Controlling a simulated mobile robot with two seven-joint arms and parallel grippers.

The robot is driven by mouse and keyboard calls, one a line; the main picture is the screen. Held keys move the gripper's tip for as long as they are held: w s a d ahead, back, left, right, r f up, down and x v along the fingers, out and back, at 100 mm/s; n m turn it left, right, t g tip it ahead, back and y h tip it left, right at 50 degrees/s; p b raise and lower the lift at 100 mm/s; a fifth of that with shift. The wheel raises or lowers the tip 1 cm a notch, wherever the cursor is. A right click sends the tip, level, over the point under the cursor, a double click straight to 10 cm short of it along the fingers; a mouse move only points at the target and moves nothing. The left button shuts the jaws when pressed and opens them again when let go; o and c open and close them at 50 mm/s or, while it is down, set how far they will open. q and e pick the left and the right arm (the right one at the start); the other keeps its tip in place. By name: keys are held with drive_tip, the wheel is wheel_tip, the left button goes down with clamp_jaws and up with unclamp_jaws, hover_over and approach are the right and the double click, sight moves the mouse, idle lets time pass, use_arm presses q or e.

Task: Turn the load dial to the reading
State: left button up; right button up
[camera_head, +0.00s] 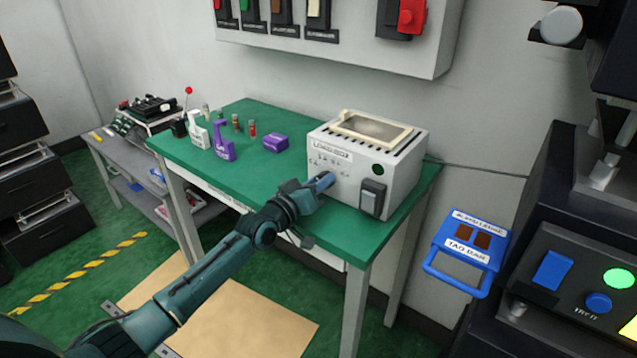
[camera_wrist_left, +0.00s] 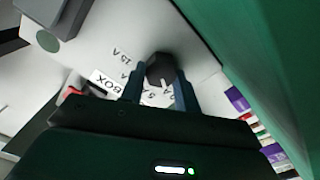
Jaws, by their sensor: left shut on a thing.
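The load box (camera_head: 362,158) is a white box with a slotted top and a cream frame, standing on the green table. Its load dial, a dark round knob (camera_wrist_left: 160,70) with a pale pointer line, shows in the left wrist view. Printed marks surround it; "15 A" is legible, others are partly hidden or too small. My left gripper (camera_head: 325,181) is at the box's front face, and in the left wrist view its two fingers (camera_wrist_left: 160,88) are shut on the knob, one on each side. In the head view the gripper hides the dial. My right gripper is not in view.
The green table (camera_head: 268,178) carries spray bottles (camera_head: 222,141), a purple box (camera_head: 275,142) and small cans left of the load box. A dark switch (camera_head: 373,196) is on the box front, right of my gripper. A wall panel (camera_head: 340,48) hangs above.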

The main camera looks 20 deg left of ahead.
use_arm(q)
drive_tip(key=o, duration=1)
drive_tip(key=shift+c, duration=0.2)
drive_tip(key=shift+s, duration=0.1)
drive_tip(key=v, duration=1.3)
drive_tip(key=shift+p, duration=0.3)
